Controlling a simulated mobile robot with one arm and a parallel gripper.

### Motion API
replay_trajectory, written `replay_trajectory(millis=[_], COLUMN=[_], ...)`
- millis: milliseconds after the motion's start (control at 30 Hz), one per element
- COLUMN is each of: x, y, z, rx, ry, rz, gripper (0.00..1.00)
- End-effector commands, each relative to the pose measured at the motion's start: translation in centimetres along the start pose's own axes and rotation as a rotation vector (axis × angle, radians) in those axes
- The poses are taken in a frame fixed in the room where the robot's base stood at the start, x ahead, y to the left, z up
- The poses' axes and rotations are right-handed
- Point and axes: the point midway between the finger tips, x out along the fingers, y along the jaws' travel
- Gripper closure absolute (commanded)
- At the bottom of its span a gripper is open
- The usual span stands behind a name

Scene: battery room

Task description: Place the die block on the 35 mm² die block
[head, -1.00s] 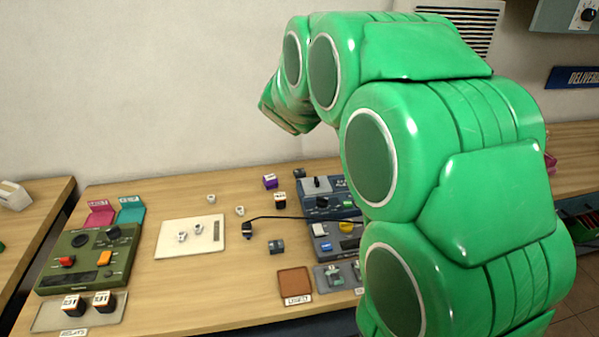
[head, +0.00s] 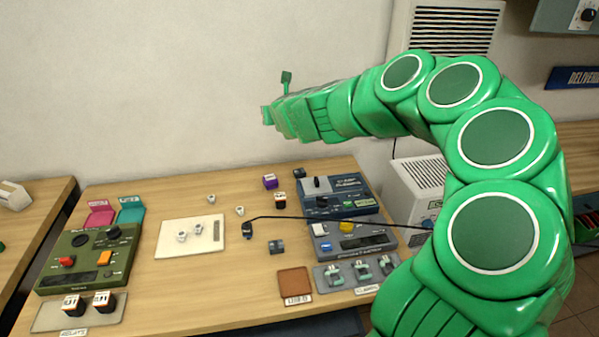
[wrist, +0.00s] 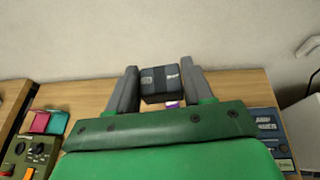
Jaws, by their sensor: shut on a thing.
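In the wrist view my gripper (wrist: 159,78) is shut on a dark grey block (wrist: 161,88) with lighter markings, the die block. The block sits between the two grey fingers. In the head view the end of my arm (head: 280,112) is raised above the back of the bench, and I cannot make out the held block there. A similar dark grey block (head: 276,246) lies on the bench, and a black block (head: 299,173) stands at the back. I cannot read a 35 mm² mark on either.
A purple block (head: 270,182) and a dark block with a red and white mark (head: 280,200) stand near the blue-grey devices (head: 345,208). A black cable (head: 330,219) crosses the bench. A white plate (head: 170,245) holds small white pieces. Clear wood lies around the grey block.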

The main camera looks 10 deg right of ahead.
Motion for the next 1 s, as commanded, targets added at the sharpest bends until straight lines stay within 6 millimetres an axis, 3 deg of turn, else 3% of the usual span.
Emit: replay_trajectory(millis=[1000], x=[1.6], y=[0.9], z=[0.2], rx=[-0.102], ry=[0.000], rz=[0.243], gripper=[0.91])
